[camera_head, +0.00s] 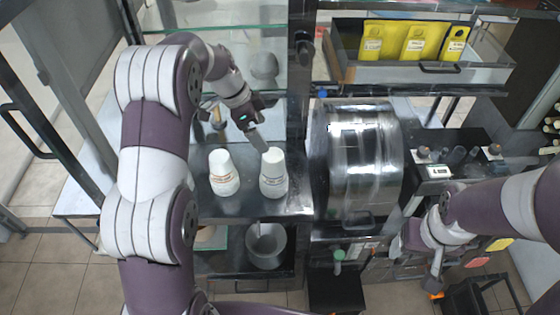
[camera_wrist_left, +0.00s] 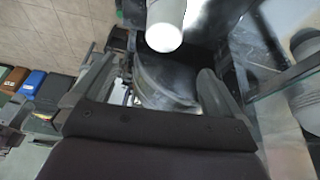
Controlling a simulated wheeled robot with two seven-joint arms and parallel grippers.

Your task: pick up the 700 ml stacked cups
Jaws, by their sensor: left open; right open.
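Two white stacks of cups stand upright, upside down, on the steel counter: a left stack (camera_head: 223,172) with reddish print and a right stack (camera_head: 273,173) with darker print. The print is too small to read, so I cannot tell which is the 700 ml one. My left gripper (camera_head: 259,142) is open, just behind and left of the top of the right stack. My right gripper (camera_head: 435,278) is low at the right, away from the cups.
A shiny steel press drum (camera_head: 362,165) stands right of the cups. A glass panel (camera_head: 240,55) and dark post are behind the counter. A grey pot (camera_head: 266,245) sits on the shelf below. Yellow packs (camera_head: 413,42) fill a tray at upper right.

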